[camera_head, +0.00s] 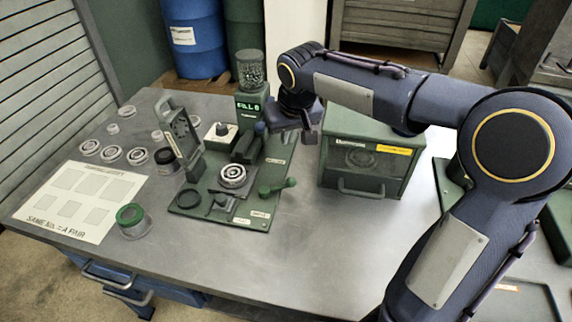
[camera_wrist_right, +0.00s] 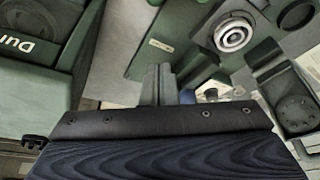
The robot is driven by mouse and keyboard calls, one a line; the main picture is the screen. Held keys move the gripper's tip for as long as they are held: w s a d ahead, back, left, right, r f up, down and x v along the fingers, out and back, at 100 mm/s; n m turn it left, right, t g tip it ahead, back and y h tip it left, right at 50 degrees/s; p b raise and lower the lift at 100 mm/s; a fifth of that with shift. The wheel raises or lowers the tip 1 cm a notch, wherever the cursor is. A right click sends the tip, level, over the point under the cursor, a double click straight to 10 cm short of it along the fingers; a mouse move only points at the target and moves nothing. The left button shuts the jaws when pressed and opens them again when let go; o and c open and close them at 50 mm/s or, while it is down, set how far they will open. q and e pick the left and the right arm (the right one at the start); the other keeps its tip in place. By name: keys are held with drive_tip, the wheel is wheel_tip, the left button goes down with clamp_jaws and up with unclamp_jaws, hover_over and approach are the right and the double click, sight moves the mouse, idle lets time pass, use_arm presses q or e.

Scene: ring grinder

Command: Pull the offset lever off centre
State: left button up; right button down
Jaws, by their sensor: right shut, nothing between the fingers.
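A green lever (camera_head: 277,187) with rounded ends lies at the right edge of the green fixture board (camera_head: 190,207). A smaller dark grey lever (camera_head: 219,202) is near the board's front. The small labels are too blurred to tell which lever is the offset one. A bearing ring (camera_head: 233,176) sits mid-board and also shows in the right wrist view (camera_wrist_right: 234,35). My right gripper (camera_head: 308,134) hangs over the back right of the board, clear of both levers. Its fingers (camera_wrist_right: 157,85) are shut and empty in the right wrist view. My left gripper is out of view.
A green drawer box (camera_head: 365,160) stands close right of my right gripper. A dispenser (camera_head: 250,90) and an upright dial gauge stand (camera_head: 183,135) rise behind and left. Loose rings (camera_head: 112,154), a green-rimmed cup (camera_head: 133,221) and a paper sheet (camera_head: 80,200) lie left. The table front is clear.

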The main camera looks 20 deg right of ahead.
hover_over(285, 178)
drive_tip(key=w, duration=0.2)
drive_tip(key=f, duration=0.9)
drive_tip(key=shift+s+d+f, duration=0.1)
drive_tip(key=shift+s+f, duration=0.15)
drive_tip(key=shift+f, duration=0.15)
drive_tip(key=s, duration=0.3)
drive_tip(key=shift+s, duration=0.2)
drive_tip(key=shift+s+f, duration=0.15)
drive_tip(key=shift+f, duration=0.05)
drive_tip(key=shift+a, duration=0.25)
